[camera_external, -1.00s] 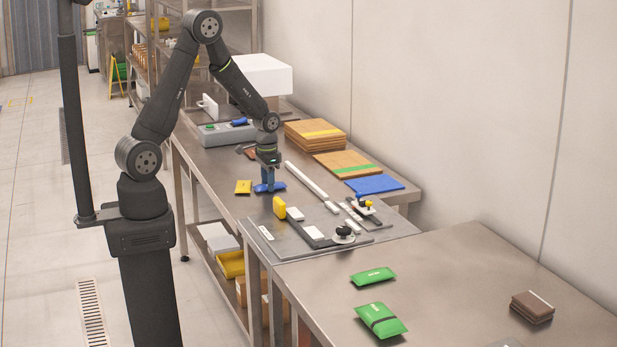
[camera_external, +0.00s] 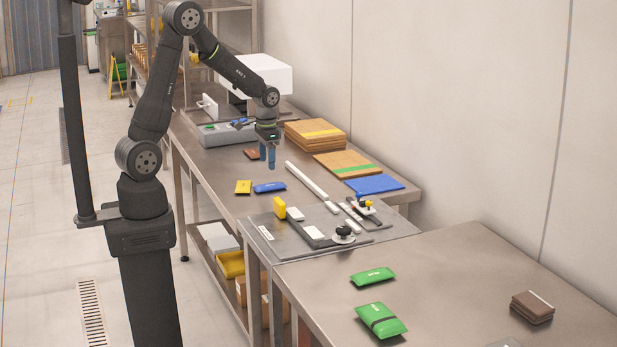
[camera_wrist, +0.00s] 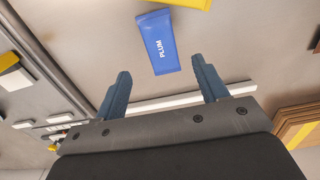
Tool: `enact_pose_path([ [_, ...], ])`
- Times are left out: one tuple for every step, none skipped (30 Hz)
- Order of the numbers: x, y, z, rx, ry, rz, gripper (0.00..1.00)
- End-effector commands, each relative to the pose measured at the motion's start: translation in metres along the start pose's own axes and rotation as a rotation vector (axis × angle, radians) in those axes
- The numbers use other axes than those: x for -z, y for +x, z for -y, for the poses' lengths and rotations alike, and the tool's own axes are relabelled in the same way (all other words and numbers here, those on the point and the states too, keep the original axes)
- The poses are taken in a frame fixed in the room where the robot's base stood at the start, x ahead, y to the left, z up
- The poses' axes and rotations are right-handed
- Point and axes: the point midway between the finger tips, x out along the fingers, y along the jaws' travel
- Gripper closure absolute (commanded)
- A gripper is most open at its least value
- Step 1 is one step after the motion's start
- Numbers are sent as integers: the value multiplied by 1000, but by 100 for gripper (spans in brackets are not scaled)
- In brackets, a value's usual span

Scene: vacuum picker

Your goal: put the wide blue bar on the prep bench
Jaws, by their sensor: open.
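A blue bar (camera_external: 269,188) lies flat on the steel bench, just right of a small yellow packet (camera_external: 243,187). In the wrist view the blue bar (camera_wrist: 157,41) shows white lettering reading "PLUM" and lies beyond my fingertips. My gripper (camera_external: 267,160) is raised above the bench, behind the bar and apart from it. Its two blue fingers (camera_wrist: 160,82) are spread with nothing between them.
Cardboard stacks (camera_external: 314,134) and a blue sheet (camera_external: 374,184) lie along the wall side. A grey plate with a black-knobbed fixture (camera_external: 268,240) is at the bench's near end. Green packets (camera_external: 380,320) lie on the nearer bench, which has bare room.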

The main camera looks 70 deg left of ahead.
Motion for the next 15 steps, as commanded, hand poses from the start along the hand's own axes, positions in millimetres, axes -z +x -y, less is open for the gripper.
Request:
enact_pose_path([
  [1,-10,0,1,0,-4,34],
  [0,-15,0,1,0,-4,34],
  [1,-21,0,1,0,-3,34],
  [0,-25,0,1,0,-3,34],
  [0,-28,0,0,0,-1,34],
  [0,-32,0,0,0,-1,34],
  [0,-35,0,0,0,-2,32],
  [0,-36,0,0,0,-1,26],
  [0,-38,0,0,0,0,18],
  [0,-39,0,0,0,0,12],
  [0,-40,0,0,0,1,6],
  [0,-40,0,0,0,1,0],
  [0,-41,0,0,0,1,0],
  [0,-41,0,0,0,1,0],
  [0,-40,0,0,0,1,0],
])
